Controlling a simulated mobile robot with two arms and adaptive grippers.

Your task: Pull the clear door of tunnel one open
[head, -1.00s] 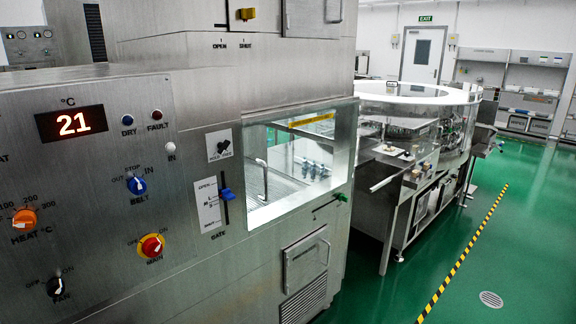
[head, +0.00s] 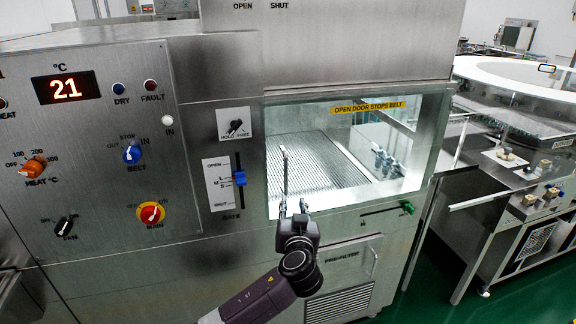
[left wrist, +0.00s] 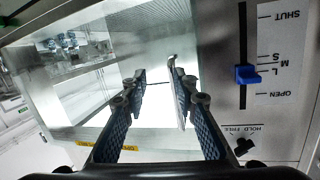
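The clear door (head: 340,150) of the steel tunnel is in the head view, under a yellow label reading "OPEN DOOR STOPS BELT". It looks closed, and a ridged belt shows through it. A thin upright handle (head: 284,174) stands at its left side. My left gripper (head: 293,207) is in front of the door's lower left, at the handle's lower end. In the left wrist view, the fingers of the gripper (left wrist: 160,82) are apart, with the handle (left wrist: 177,95) close along the inner side of the right finger. Whether they touch is unclear. My right gripper is not in view.
A control panel (head: 95,200) with knobs and a "21" display is on the left. A blue gate slider (head: 239,179) is left of the door, and a green-tipped lever (head: 407,208) is below its right side. A round machine (head: 520,80) stands at the right.

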